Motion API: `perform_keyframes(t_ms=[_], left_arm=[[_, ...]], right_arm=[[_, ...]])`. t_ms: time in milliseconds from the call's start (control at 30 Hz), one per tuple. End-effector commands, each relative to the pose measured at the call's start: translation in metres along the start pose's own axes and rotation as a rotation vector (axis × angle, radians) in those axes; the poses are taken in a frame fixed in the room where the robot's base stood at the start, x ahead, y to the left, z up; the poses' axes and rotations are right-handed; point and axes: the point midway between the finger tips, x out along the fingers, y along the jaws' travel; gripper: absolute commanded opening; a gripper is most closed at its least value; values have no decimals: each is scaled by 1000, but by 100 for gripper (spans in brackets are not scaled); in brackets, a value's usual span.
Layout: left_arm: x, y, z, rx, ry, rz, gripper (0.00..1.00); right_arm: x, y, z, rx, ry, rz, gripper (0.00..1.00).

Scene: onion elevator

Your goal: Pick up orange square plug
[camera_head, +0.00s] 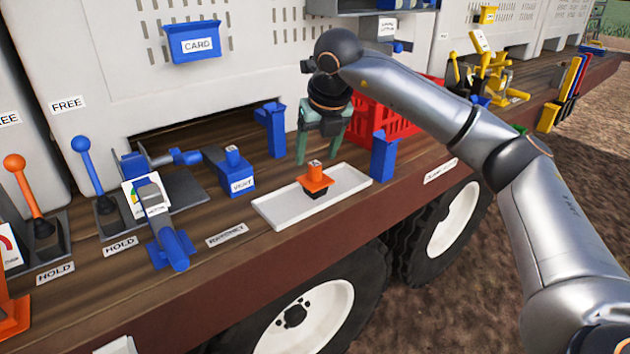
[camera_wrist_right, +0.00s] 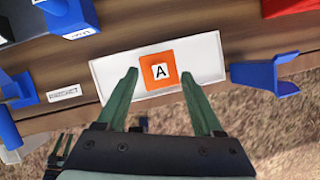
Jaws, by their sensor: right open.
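The orange square plug (camera_head: 314,179) stands on a white tray (camera_head: 272,213) on the wooden deck. It has a dark base and a small white block on top. In the right wrist view the plug (camera_wrist_right: 159,70) shows from above, with a letter A on its top. My right gripper (camera_head: 317,160) is open, with green fingers pointing down behind and above the plug. In the right wrist view the fingers (camera_wrist_right: 158,82) appear to the left and right of the plug, apart from it.
A blue block labelled VENT (camera_head: 237,178) stands left of the tray. Blue posts stand behind (camera_head: 272,130) and right of the tray (camera_head: 383,158). A red crate (camera_head: 372,118) is behind the gripper. The deck's front edge drops off close to the tray.

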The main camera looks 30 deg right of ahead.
Motion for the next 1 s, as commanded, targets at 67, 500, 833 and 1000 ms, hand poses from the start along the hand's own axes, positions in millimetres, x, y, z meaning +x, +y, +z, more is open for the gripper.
perform_keyframes(t_ms=[67, 500, 833, 1000], left_arm=[[-2, 0, -2, 0, 0, 0, 50], [-4, 0, -4, -1, -1, 0, 50], [-4, 0, -4, -1, -1, 0, 50], [-4, 0, -4, -1, -1, 0, 50]], right_arm=[[13, -1, -2, 0, 5, -2, 68], [44, -1, -3, -1, 1, 0, 68], [44, 0, -3, -1, 1, 1, 38], [44, 0, -3, -1, 1, 1, 19]])
